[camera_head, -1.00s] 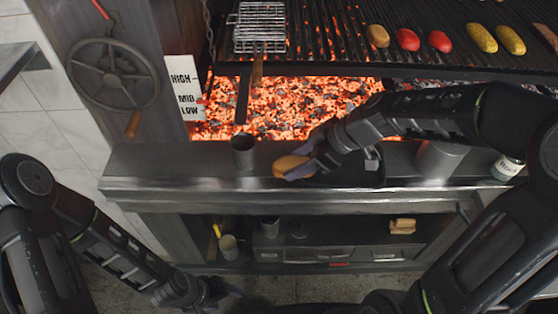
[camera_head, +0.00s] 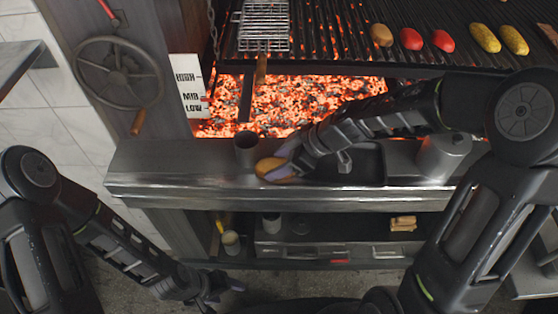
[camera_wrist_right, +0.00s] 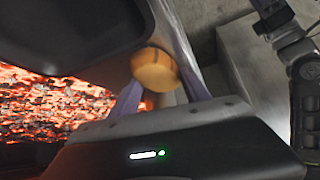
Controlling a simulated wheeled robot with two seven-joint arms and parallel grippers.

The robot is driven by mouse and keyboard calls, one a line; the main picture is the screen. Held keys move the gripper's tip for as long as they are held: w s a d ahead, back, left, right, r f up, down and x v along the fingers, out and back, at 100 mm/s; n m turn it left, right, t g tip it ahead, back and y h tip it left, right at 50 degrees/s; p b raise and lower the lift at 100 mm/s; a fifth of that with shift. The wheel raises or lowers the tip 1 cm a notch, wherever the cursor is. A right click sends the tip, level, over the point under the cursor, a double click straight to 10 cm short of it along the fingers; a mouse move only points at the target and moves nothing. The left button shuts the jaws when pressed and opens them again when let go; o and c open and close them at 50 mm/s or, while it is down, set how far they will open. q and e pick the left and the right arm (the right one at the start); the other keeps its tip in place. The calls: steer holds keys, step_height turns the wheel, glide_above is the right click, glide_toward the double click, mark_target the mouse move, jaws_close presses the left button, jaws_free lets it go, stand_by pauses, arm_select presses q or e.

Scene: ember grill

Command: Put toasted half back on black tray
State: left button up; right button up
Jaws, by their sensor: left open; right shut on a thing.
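The toasted half (camera_head: 274,168) is a golden-brown rounded bread piece. My right gripper (camera_head: 283,163) is shut on it above the steel ledge, just right of a dark cup. In the right wrist view the toasted half (camera_wrist_right: 155,70) sits between the two pale fingers of the right gripper (camera_wrist_right: 158,95). The black tray (camera_head: 368,168) lies on the ledge to the right, partly hidden by my right forearm. My left gripper (camera_head: 222,288) is open and empty, low over the floor in front of the shelf.
The dark cup (camera_head: 246,150) stands on the ledge close to the held bread. A metal canister (camera_head: 444,155) stands right of the tray. Glowing coals (camera_head: 290,103) lie behind the ledge. A wire basket (camera_head: 264,25) and several foods rest on the grate above.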

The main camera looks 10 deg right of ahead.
steer(key=shift+f+b, duration=0.2)
steer(key=shift+b, duration=0.1)
steer(key=o, duration=1.3)
steer(key=shift+r, duration=0.1)
steer(key=shift+o, duration=0.2)
steer(key=shift+r+p, duration=0.2)
steer(key=shift+p, duration=0.15)
steer(key=b+v, duration=0.1)
steer(key=v, duration=1.1)
steer(key=shift+o, duration=0.2)
